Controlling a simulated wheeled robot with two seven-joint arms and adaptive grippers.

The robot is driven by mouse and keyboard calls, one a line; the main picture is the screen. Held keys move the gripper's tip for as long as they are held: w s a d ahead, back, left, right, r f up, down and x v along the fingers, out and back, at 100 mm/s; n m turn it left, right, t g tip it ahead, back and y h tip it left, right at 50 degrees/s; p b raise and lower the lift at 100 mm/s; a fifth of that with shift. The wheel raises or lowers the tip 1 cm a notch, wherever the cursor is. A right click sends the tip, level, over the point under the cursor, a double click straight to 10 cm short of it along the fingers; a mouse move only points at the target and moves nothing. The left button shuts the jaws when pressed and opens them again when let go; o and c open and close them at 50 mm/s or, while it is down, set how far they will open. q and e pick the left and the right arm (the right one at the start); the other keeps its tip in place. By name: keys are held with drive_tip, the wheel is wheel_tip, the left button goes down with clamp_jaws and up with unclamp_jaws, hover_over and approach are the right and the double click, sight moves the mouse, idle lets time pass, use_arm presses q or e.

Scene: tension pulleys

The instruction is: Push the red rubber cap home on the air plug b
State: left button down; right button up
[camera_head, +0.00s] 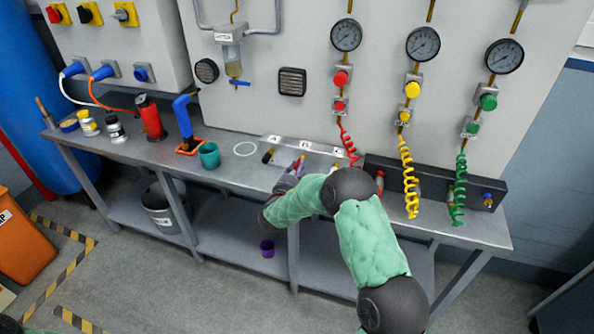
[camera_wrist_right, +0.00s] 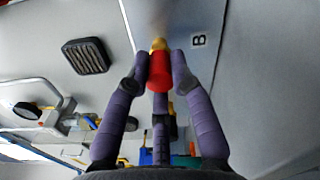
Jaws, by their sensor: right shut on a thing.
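The red rubber cap (camera_wrist_right: 159,74) is held between the purple fingers of my right gripper (camera_wrist_right: 160,64) in the right wrist view. A brass-yellow end, apparently air plug b (camera_wrist_right: 158,44), shows just beyond the cap, in line with it. The cap meets or overlaps this end; how far it is on I cannot tell. My left gripper is out of view.
Left of the gripper, another plug (camera_head: 268,155) sits under label A. A teal cup (camera_head: 209,155) and a blue-handled tool (camera_head: 184,120) stand further left on the bench. Red (camera_head: 348,147), yellow (camera_head: 409,180) and green (camera_head: 458,190) coiled hoses hang to the right.

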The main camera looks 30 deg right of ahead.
drive_tip(key=o, duration=0.9)
drive_tip(key=shift+c, duration=0.2)
drive_tip(key=v, duration=1.2)
